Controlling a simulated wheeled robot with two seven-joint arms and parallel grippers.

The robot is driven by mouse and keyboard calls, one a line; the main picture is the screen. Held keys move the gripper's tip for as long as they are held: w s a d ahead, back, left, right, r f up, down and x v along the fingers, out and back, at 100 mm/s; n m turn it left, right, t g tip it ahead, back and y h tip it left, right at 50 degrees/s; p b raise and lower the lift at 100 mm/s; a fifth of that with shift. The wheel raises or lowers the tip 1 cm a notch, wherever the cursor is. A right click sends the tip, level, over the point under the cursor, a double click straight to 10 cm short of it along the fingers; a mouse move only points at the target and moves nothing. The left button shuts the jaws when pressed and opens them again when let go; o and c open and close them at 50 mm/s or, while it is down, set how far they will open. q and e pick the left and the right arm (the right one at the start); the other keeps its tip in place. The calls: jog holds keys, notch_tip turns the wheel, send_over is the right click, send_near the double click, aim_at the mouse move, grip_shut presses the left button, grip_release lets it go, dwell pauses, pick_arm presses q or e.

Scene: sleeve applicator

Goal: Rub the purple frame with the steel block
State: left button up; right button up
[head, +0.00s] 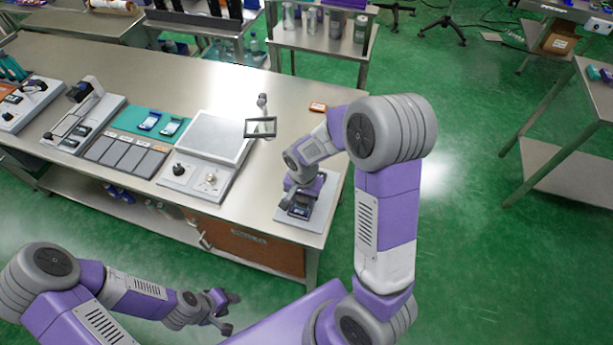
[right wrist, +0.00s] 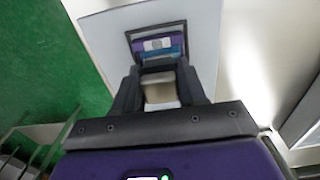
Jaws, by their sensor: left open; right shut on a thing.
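The steel block (right wrist: 160,92) is a pale metallic piece between the fingers of my right gripper (right wrist: 160,100) in the right wrist view. The purple frame (right wrist: 152,43) is a dark-edged piece with a purple band and a blue strip inside, just beyond the fingertips. I cannot tell whether block and frame touch. In the head view my right gripper (head: 297,206) points down over the pale board at the bench's right end, and hides most of the block and frame. My left gripper (head: 226,311) is open and empty, in front of the bench and away from it.
The pale board (head: 318,208) lies near the bench's front right corner. To the left are a grey device with knobs (head: 212,140), a teal mat with two small blue-edged items (head: 135,118), and a small stand with a screen (head: 260,127).

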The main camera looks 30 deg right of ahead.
aim_at(301, 199)
jog(key=shift+w+d, duration=0.65)
jog(key=shift+w, duration=0.25)
jog(key=shift+w+a, duration=0.1)
jog(key=shift+s+a, duration=0.2)
jog(key=shift+a, duration=0.05)
jog(key=shift+s+a, duration=0.65)
jog(key=shift+s, duration=0.2)
jog(key=shift+s+a+r, duration=0.1)
jog(key=shift+s+a, duration=0.1)
notch_tip(301, 199, up, 3)
jog(key=shift+d+f+p, duration=0.1)
jog(key=shift+f+p, duration=0.05)
jog(key=shift+p, duration=0.55)
jog(key=shift+w+r+p, duration=0.1)
jog(key=shift+r+p, duration=2)
jog(key=shift+r, duration=0.6)
pick_arm(q)
jog(key=r, duration=0.5)
jog(key=shift+d+r, duration=0.25)
jog(key=shift+d, duration=0.1)
